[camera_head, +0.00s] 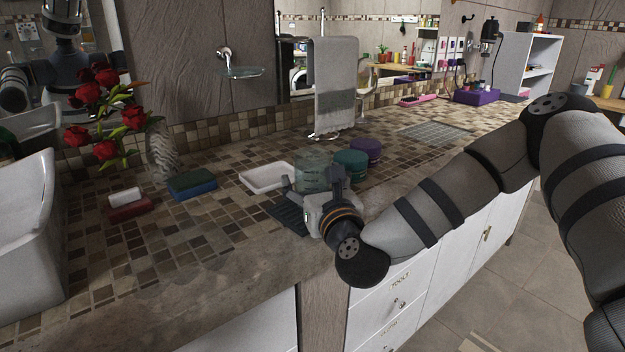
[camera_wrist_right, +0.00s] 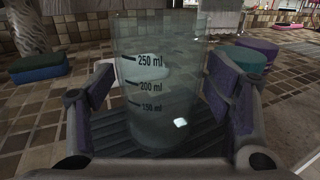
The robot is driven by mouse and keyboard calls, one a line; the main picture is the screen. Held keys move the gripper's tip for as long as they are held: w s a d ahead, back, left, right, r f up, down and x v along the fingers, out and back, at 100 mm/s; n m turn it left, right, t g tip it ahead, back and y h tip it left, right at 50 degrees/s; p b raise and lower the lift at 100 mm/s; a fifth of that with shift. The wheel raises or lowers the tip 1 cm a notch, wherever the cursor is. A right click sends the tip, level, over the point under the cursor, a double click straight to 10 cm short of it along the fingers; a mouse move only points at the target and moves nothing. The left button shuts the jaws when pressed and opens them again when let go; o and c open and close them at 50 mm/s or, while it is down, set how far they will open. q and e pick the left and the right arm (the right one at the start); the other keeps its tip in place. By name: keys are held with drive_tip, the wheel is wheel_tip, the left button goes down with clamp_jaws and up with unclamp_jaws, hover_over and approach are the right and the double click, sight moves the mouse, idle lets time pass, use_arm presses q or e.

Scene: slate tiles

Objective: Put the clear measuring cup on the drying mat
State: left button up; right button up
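The clear measuring cup (camera_head: 314,172) stands upright between the two fingers of my right gripper (camera_head: 312,182). The right wrist view shows the cup (camera_wrist_right: 160,85) with 250, 200 and 150 ml marks, a finger close on each side. Whether the fingers press on it or leave a thin gap is unclear. The dark ribbed drying mat (camera_head: 287,214) lies on the counter, partly hidden by my right gripper. In the right wrist view, the mat (camera_wrist_right: 95,142) is beneath the cup. I cannot tell whether the cup's base touches it. My left gripper is not in view.
A white soap tray (camera_head: 256,188) lies just behind the mat, with teal (camera_head: 350,163) and purple (camera_head: 367,150) round containers to the right. A blue-green sponge (camera_head: 192,185), a red-white block (camera_head: 127,205) and roses (camera_head: 103,115) are left. The counter's front left is clear.

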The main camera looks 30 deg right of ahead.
sight(317, 186)
drive_tip(key=shift+r, duration=0.3)
drive_tip(key=v, duration=0.7)
drive_tip(key=shift+s+a+f, duration=0.15)
drive_tip(key=shift+s, duration=0.15)
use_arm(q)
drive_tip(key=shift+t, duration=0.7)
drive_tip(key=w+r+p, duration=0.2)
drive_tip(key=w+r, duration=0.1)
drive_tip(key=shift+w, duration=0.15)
use_arm(e)
drive_tip(key=v, duration=0.4)
drive_tip(key=shift+s, duration=0.2)
